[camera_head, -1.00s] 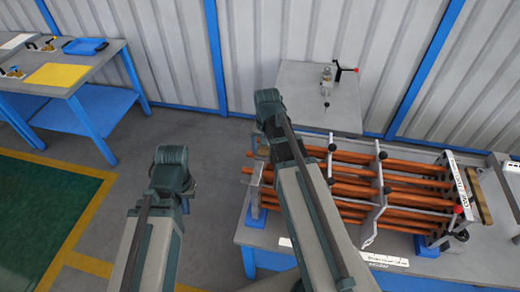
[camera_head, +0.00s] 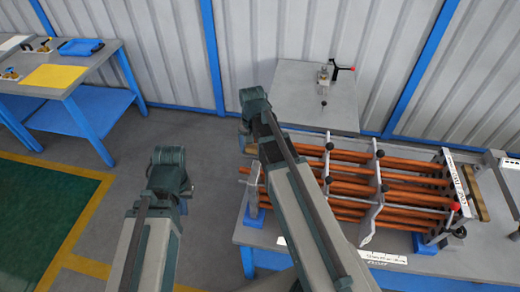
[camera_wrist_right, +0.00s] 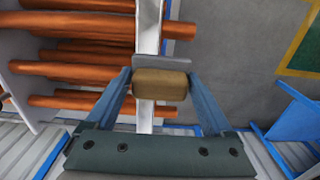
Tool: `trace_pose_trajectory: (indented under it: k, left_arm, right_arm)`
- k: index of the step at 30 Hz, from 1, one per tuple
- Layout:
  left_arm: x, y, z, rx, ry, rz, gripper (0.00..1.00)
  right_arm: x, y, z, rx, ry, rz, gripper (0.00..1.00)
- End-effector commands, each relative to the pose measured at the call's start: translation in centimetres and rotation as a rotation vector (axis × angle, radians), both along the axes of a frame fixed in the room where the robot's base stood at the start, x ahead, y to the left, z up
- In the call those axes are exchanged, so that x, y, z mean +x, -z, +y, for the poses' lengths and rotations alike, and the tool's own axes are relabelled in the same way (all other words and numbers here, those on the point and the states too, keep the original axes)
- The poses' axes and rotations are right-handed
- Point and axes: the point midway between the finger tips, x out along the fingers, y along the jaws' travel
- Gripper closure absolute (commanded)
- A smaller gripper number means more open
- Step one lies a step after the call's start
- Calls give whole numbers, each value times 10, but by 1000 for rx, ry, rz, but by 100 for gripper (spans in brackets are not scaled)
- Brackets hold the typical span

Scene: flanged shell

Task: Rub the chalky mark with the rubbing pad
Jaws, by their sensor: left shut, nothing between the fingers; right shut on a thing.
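In the right wrist view, my right gripper (camera_wrist_right: 161,85) is shut on the rubbing pad (camera_wrist_right: 160,78), a tan block with a grey plate along its far side. The pad lies in front of the pale upright end plate (camera_wrist_right: 149,35) of the tube bundle. I cannot tell whether it touches the plate. In the head view my right arm reaches over the left end of the tube bundle (camera_head: 405,190), and the gripper is hidden there. The left arm stands at the lower left, and its gripper does not show. I cannot make out the chalky mark in either view.
The bundle of orange tubes rests on a grey workbench (camera_head: 470,255) with blue supports. A small grey table (camera_head: 310,98) with a clamp-like fixture stands behind it. A blue bench (camera_head: 75,100) with a yellow sheet is at the far left. Open floor lies between.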

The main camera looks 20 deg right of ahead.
Motion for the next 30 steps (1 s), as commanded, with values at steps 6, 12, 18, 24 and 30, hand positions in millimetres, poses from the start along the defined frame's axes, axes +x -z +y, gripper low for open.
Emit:
trace_pose_trajectory:
  k: [6, 12, 18, 24, 30]
  left_arm:
    - [0, 0, 0, 0, 0, 0, 100]
    - [0, 3, 0, 0, 0, 0, 100]
    - [0, 3, 0, 0, 0, 0, 100]
    - [0, 2, 0, 0, 0, 0, 100]
    - [0, 1, 0, 0, 0, 0, 100]
  right_arm:
    - [2, 0, 1, 0, 0, 0, 74]
    - [10, 3, -4, 0, 1, 0, 74]
    - [9, 3, -6, -1, 1, -1, 74]
    - [2, 2, -16, -1, 2, 0, 74]
    - [-8, 1, -31, -1, 2, 0, 74]
